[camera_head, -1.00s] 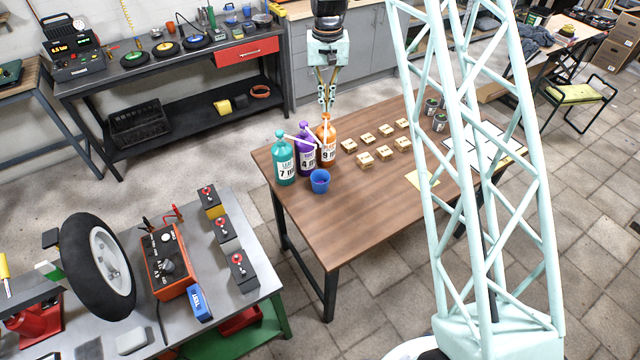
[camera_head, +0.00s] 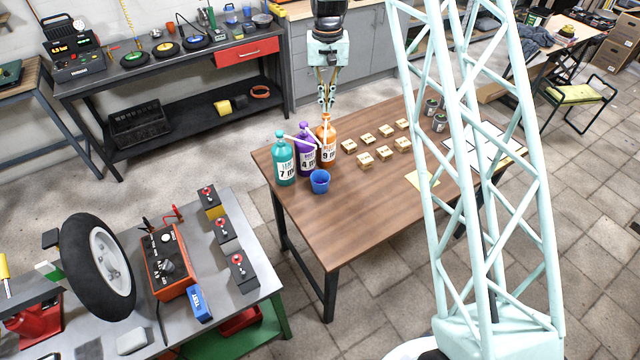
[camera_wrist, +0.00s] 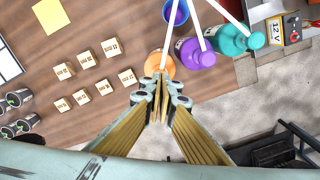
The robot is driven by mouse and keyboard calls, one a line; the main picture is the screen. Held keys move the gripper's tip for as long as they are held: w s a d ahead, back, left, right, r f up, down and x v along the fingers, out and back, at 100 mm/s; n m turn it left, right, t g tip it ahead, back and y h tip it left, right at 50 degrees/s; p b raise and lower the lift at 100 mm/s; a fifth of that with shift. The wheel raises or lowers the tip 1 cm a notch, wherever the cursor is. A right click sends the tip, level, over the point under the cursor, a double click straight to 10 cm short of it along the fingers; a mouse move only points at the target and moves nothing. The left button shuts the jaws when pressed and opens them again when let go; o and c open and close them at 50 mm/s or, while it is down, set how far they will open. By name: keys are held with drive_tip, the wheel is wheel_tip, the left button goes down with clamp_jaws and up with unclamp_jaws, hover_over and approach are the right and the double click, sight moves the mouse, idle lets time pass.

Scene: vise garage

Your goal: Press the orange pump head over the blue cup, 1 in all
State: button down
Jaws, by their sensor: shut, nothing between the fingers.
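The orange pump bottle (camera_head: 327,143), labelled 9, stands upright at the back left of the wooden table, beside the purple bottle (camera_head: 307,151) and the teal bottle (camera_head: 284,163). My gripper (camera_head: 326,106) is shut and empty, pointing down just above the orange pump head. In the wrist view the closed fingertips (camera_wrist: 161,96) lie at the near edge of the round orange top (camera_wrist: 160,64); whether they touch it I cannot tell. White spouts reach from the bottles toward the blue cup (camera_head: 320,182), which stands in front of them. It also shows in the wrist view (camera_wrist: 176,13).
Several small wooden blocks (camera_head: 366,158) stand in two rows right of the bottles. A yellow sheet (camera_head: 424,180) and dark cans (camera_head: 431,106) lie farther right. The front of the wooden table (camera_head: 350,225) is clear. A grey bench (camera_head: 140,328) with a wheel stands at lower left.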

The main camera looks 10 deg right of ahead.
sight(326, 115)
drive_tip(key=shift+f+b, duration=0.9)
drive_tip(key=shift+f, duration=0.85)
drive_tip(key=shift+r, duration=0.2)
idle(0.4)
drive_tip(key=shift+r+p, duration=0.6)
drive_tip(key=shift+r, duration=0.9)
drive_tip(key=shift+r, duration=0.15)
drive_tip(key=shift+r+p, duration=1.15)
drive_tip(key=shift+r, duration=1.7)
drive_tip(key=shift+r, duration=0.1)
